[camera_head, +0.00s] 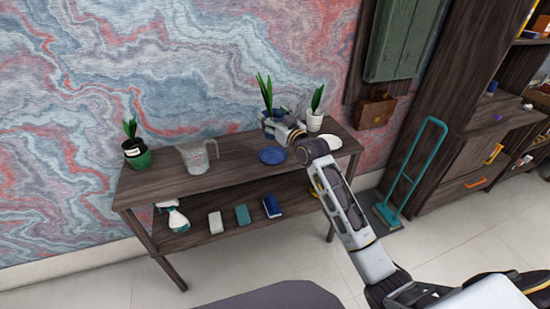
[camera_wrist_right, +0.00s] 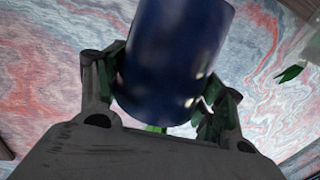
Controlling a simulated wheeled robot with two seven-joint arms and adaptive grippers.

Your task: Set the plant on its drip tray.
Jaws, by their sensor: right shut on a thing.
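My right gripper (camera_head: 276,121) is shut on a plant in a dark blue pot (camera_wrist_right: 172,60), with a finger on each side of the pot in the right wrist view. In the head view this plant (camera_head: 267,92) has upright green leaves, and its pot is partly hidden by the gripper. The pot is near the back of the desk's top, beyond a round blue drip tray (camera_head: 272,156); it looks raised, but the gap below it is hidden. The blue tray is empty. A white tray (camera_head: 328,142) lies to its right, partly behind my right arm. My left gripper is not in view.
On the dark wooden top (camera_head: 235,152) stand a plant in a green pot (camera_head: 138,156), a clear pitcher (camera_head: 196,157) and a plant in a white pot (camera_head: 314,120). The lower shelf holds a spray bottle (camera_head: 177,219) and several small blocks. The top between pitcher and blue tray is clear.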

